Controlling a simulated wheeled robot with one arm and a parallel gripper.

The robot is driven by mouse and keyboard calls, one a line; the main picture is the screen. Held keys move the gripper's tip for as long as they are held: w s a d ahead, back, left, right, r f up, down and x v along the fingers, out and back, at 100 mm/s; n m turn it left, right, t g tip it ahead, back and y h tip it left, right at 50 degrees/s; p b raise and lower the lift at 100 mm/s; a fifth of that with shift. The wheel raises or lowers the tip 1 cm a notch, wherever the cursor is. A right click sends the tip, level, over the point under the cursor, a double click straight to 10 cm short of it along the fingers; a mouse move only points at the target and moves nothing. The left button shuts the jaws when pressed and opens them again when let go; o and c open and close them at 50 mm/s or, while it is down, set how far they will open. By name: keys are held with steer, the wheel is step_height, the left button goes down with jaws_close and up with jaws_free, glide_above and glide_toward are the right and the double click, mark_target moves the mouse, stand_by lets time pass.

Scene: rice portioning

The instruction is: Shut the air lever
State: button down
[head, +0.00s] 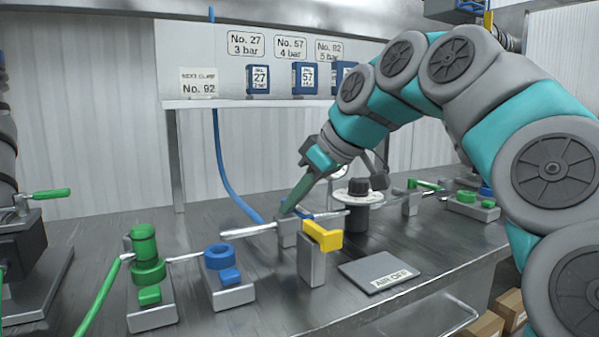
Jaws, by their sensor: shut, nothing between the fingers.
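The picture does not make plain which part is the air lever. A yellow handle (322,236) sits on a grey post (311,262), beside a flat grey plate marked "AIR OFF" (378,272). Just behind and left of it, a grey block (288,232) joins a silver rod (248,231). My gripper (289,206) points down and left, shut, with nothing held. I cannot tell whether the bar touches the block. The gripper is above and behind the yellow handle, apart from it.
A green fitting (148,270) and a blue fitting (220,258) stand at front left. A green-handled lever (52,193) is at far left. A dark post with a white disc (357,198) stands behind right. A blue hose (222,165) hangs behind. The table's front edge is clear.

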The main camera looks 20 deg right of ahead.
steer(key=a, duration=0.3)
step_height(320, 180, up, 6)
glide_above(297, 210)
steer(key=shift+d+r+p, duration=0.4)
steer(key=shift+r+p, duration=0.25)
steer(key=shift+p, duration=0.15)
steer(key=shift+d+r, duration=0.15)
steer(key=shift+d, duration=0.05)
steer(key=shift+w+d+r+p, duration=0.1)
steer(key=shift+w+d+p, duration=0.05)
steer(key=shift+p, duration=0.25)
stand_by(0.3)
